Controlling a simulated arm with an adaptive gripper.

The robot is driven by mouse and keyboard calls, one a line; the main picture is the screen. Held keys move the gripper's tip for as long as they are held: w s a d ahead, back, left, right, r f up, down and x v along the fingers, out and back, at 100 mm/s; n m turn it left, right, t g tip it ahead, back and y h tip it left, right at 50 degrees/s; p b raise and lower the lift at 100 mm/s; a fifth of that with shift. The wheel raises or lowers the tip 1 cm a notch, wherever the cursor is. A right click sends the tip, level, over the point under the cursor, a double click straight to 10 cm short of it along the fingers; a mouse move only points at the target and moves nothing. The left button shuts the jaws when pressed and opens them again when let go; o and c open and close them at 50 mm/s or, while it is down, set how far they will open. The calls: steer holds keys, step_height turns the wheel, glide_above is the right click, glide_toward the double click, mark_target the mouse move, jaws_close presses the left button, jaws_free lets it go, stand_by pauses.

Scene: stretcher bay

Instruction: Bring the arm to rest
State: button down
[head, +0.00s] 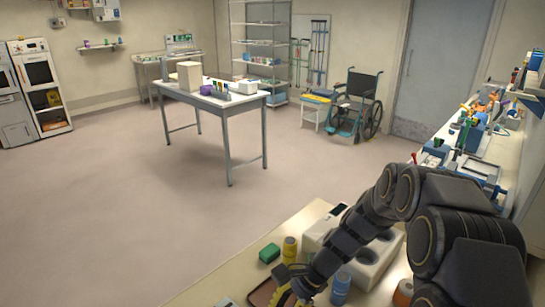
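My arm reaches from the lower right down to the near counter (215,284). My gripper (290,292) is low at the bottom edge of the head view, over or beside a brown tray (261,293). It is partly cut off by the frame, and its fingertips do not show clearly. I cannot tell whether it is open or shut, or whether it holds anything. A blue bottle (340,289) stands just right of it and a yellow bottle (290,249) just behind it.
A white holder with round holes (373,262) lies partly behind my arm. An orange item (403,292) is close to my arm. A crowded side counter (507,150) runs along the right. Open floor (110,200) lies beyond.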

steer(key=s+d+r+n+h, duration=0.2)
steer(key=s+r+n, duration=0.2)
steer(key=s, duration=0.3)
steer(key=s+d+r+n+h, duration=0.2)
steer(key=s+d+r+n, duration=0.1)
steer(key=s, duration=0.5)
steer(key=s+d+r+n+t+h, duration=0.1)
steer(key=s+d+r+n+h, duration=0.2)
steer(key=s+r+n, duration=0.2)
steer(key=shift+s+d+r+n, duration=0.2)
steer(key=shift+s+n, duration=0.3)
steer(key=shift+s, duration=0.7)
